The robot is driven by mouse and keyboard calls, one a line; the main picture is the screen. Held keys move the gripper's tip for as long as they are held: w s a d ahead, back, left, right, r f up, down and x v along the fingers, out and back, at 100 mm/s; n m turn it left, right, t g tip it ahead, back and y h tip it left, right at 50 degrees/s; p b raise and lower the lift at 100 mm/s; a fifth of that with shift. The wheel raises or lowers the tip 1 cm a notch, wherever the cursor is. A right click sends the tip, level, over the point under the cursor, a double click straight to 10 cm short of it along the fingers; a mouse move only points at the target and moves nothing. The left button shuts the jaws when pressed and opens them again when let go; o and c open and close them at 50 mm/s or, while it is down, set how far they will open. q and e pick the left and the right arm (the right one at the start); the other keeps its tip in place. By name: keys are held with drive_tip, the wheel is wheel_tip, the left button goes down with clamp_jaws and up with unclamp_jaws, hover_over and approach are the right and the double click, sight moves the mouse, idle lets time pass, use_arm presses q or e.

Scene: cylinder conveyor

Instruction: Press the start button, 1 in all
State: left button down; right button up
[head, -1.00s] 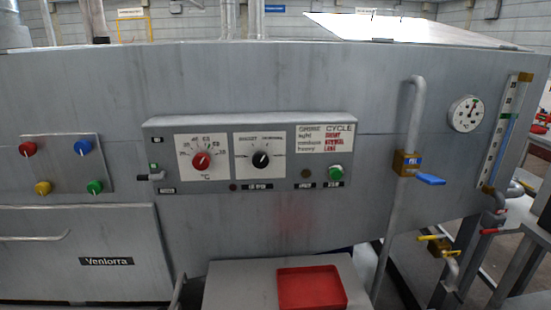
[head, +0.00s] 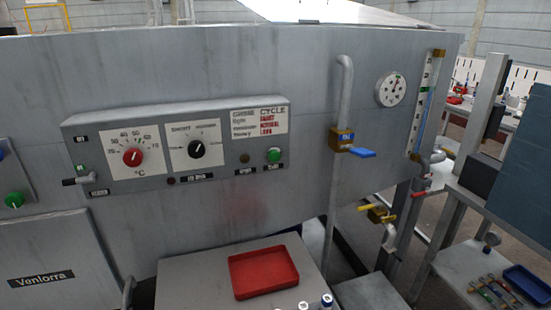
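In the head view a grey control panel (head: 180,112) is fixed to the front of a large grey machine. A green button (head: 274,155) sits at the panel's lower right, above a small black label too blurred to read. A dark round lamp or button (head: 244,158) is just left of it. The panel also carries a red temperature knob (head: 133,156), a black selector knob (head: 196,149) and a cycle chart (head: 259,123). Another green button (head: 14,200) is at the far left on a separate plate. Neither of my grippers is in view.
A grey table (head: 200,278) with a red tray (head: 263,272) stands below the panel, with several small capped items at its front edge. A pipe with a blue-handled valve (head: 361,153) and a gauge (head: 391,90) are to the right. A blue tray (head: 527,284) is at far right.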

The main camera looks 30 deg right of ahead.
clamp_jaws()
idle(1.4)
